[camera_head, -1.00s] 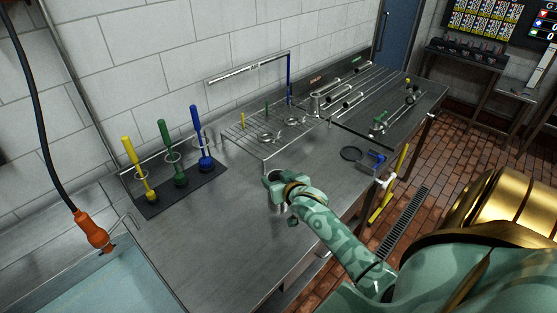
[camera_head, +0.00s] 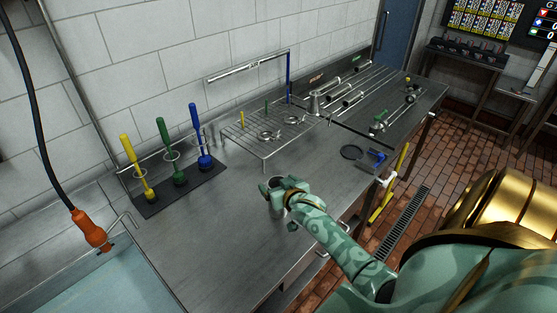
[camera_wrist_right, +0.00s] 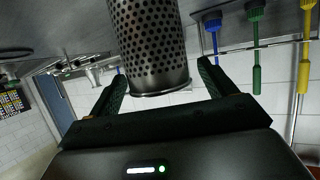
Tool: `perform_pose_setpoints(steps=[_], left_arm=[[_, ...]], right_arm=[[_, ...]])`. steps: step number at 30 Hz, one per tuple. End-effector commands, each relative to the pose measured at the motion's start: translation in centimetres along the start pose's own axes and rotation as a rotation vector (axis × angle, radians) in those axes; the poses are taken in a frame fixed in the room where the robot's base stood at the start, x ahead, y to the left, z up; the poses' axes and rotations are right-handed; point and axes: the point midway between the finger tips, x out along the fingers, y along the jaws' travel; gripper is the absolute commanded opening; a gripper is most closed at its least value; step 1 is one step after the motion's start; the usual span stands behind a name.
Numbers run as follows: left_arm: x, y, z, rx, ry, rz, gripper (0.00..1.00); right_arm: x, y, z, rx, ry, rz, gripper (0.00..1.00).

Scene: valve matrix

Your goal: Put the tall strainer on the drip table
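The tall strainer (camera_wrist_right: 150,45) is a perforated metal cylinder with a plain rim. It fills the upper middle of the right wrist view, which looks inverted. In the head view the strainer (camera_head: 273,186) shows as a small grey cylinder on the counter, partly hidden by my right gripper (camera_head: 282,187). The right gripper's fingers (camera_wrist_right: 161,72) are spread at either side of the strainer's rim end, with a narrow gap at the right finger. The drip table, which looks to be the low wire rack (camera_head: 262,157), stands farther back on the counter. My left gripper is not in view.
Yellow, green and blue brushes stand on a dark mat (camera_head: 152,208) at the left. Metal rings sit on the rack. A black disc (camera_head: 352,153) and blue item (camera_head: 376,157) lie nearby. The front-left counter is clear.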

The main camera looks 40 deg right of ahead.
Motion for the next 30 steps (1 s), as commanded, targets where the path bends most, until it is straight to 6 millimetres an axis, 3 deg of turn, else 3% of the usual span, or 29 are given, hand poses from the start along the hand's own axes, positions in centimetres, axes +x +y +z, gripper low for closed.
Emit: perform_pose_setpoints(steps=[5, 15, 21, 30], left_arm=[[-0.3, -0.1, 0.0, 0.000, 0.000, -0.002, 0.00], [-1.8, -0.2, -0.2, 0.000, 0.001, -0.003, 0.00], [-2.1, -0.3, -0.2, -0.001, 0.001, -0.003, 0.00], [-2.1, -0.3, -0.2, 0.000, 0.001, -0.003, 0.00]], right_arm=[[-0.6, 0.0, -0.2, 0.001, -0.001, -0.001, 0.83], [-8.1, 0.0, -0.3, 0.000, -0.002, 0.000, 0.83], [-11.3, 0.0, -0.2, 0.001, -0.001, 0.000, 0.83], [-12.1, 0.0, -0.2, 0.000, 0.000, 0.001, 0.83]])
